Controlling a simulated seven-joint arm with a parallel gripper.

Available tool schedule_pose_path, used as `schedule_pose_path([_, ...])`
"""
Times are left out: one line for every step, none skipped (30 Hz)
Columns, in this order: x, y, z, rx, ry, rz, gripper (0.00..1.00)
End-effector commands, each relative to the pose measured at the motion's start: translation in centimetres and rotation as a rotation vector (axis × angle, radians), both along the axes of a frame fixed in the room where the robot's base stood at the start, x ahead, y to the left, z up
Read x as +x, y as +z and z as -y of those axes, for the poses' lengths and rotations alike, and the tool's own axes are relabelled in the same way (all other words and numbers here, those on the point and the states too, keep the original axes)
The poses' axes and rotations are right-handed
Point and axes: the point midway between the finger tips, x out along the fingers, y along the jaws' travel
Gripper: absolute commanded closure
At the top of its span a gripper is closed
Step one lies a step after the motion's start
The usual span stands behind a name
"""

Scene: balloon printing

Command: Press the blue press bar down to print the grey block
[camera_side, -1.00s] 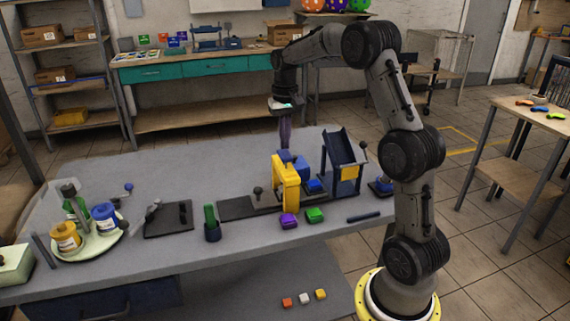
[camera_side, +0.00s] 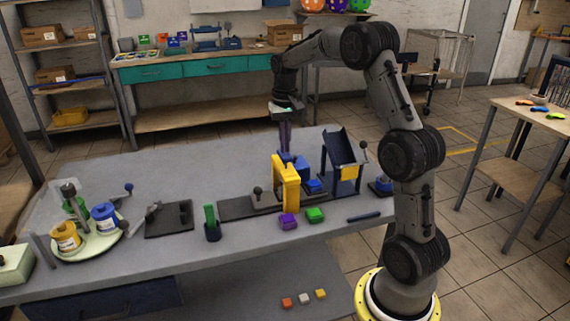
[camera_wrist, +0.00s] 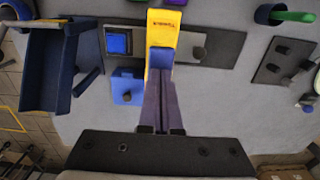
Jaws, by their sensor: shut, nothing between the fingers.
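The yellow press frame (camera_side: 287,180) stands on a dark base plate on the grey table. The blue press bar (camera_side: 286,156) sits at its top rear and shows in the wrist view (camera_wrist: 160,58) just beyond my fingertips. My gripper (camera_side: 285,149) points down over the bar with its two purple fingers together and nothing between them. In the wrist view the fingertips (camera_wrist: 159,78) meet the bar's near edge; I cannot tell whether they touch it. A light grey piece with a dark knob (camera_wrist: 197,53) lies beside the frame. I cannot tell whether it is the grey block.
A blue chute (camera_side: 343,155) stands right of the press. A round tray with pots (camera_side: 86,246) is at the left. The table behind the press is clear.

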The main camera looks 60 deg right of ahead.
Motion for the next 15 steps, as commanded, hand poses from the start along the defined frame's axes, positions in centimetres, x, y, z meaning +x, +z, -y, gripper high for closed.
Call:
schedule_pose_path([0.0, -0.2, 0.0, 0.001, 0.0, -0.001, 1.0])
schedule_pose_path([0.0, -0.3, 0.0, 0.001, 0.0, -0.001, 1.0])
schedule_pose_path([0.0, -0.4, 0.0, 0.001, 0.0, -0.001, 1.0])
schedule_pose_path([0.0, -0.5, 0.0, 0.001, 0.0, -0.001, 1.0])
schedule_pose_path([0.0, -0.6, 0.0, 0.001, 0.0, -0.001, 1.0])
schedule_pose_path([0.0, -0.7, 0.0, 0.001, 0.0, -0.001, 1.0])
schedule_pose_path([0.0, -0.8, 0.0, 0.001, 0.0, -0.001, 1.0])
schedule_pose_path([0.0, -0.9, 0.0, 0.001, 0.0, -0.001, 1.0])
schedule_pose_path([0.0, -1.1, 0.0, 0.001, 0.0, -0.001, 1.0])
schedule_pose_path([0.0, -1.1, 0.0, 0.001, 0.0, -0.001, 1.0])
schedule_pose_path([0.0, -1.2, 0.0, 0.001, 0.0, -0.001, 1.0])
schedule_pose_path([0.0, -1.4, 0.0, 0.001, 0.0, -0.001, 1.0])
schedule_pose_path([0.0, -1.5, 0.0, 0.001, 0.0, -0.001, 1.0])
schedule_pose_path([0.0, -1.6, 0.0, 0.001, 0.0, -0.001, 1.0])
schedule_pose_path([0.0, -1.7, 0.0, 0.001, 0.0, -0.001, 1.0])
